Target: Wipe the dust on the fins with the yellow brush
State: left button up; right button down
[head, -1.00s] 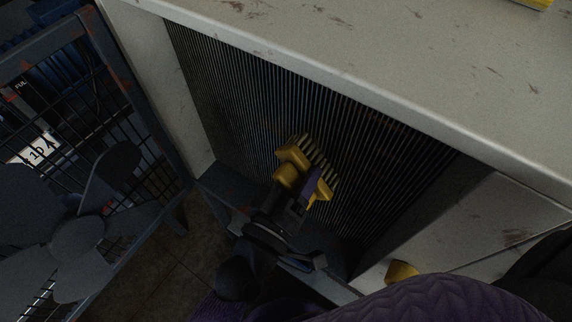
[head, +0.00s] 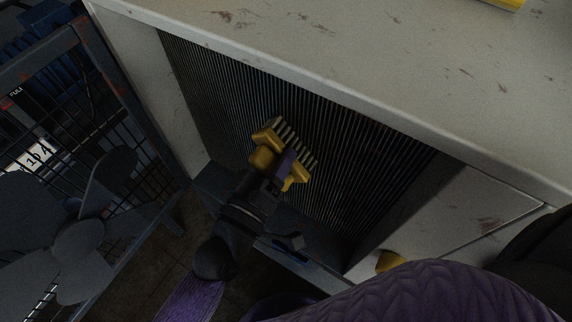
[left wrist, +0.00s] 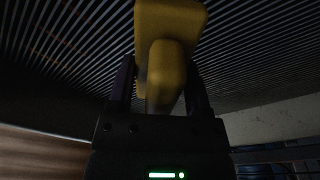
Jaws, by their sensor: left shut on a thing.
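The yellow brush (head: 266,156) with pale bristles is in my left gripper (head: 277,170), in front of the dark vertical fins (head: 340,150). The bristles face the fins and look close to them; I cannot tell if they touch. In the left wrist view the brush (left wrist: 170,60) stands between the two fingers of my left gripper (left wrist: 158,95), with the fins (left wrist: 60,50) behind it. Brownish patches that may be dust show faintly on the fins. My right gripper does not show.
A pale, scuffed metal housing (head: 400,70) frames the fins, with a ledge along the bottom. A dark wire cage (head: 120,100) and a grey fan (head: 80,240) stand at left. A yellow object (head: 390,261) sits low at the right, partly hidden by my arm.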

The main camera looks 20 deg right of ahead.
pick_arm(q)
jog(key=shift+w+a+b, duration=0.55)
jog(key=shift+w+a, duration=0.4)
jog(key=shift+w, duration=0.25)
jog(key=shift+w+a+b, duration=0.5)
jog(key=shift+w+a, duration=0.4)
jog(key=shift+w, duration=0.3)
jog(key=shift+w+a+f+b, duration=0.1)
jog(key=shift+w+a+b, duration=0.3)
jog(key=shift+w, duration=0.2)
jog(key=shift+w+a+f+b, duration=0.1)
jog(key=shift+w+a+b, duration=0.25)
jog(key=shift+w, duration=0.2)
jog(key=shift+w+a+r, duration=0.15)
jog(key=shift+w+a, duration=0.05)
jog(key=shift+w, duration=0.05)
jog(key=shift+w+a+b, duration=0.55)
jog(key=shift+w+b, duration=0.25)
jog(key=shift+b, duration=0.2)
jog(key=shift+w+a, duration=0.25)
jog(key=shift+w, duration=0.05)
jog(key=shift+w+a+b, duration=0.15)
jog(key=shift+w+b, duration=0.05)
jog(key=shift+b, duration=0.1)
jog(key=shift+r, duration=0.1)
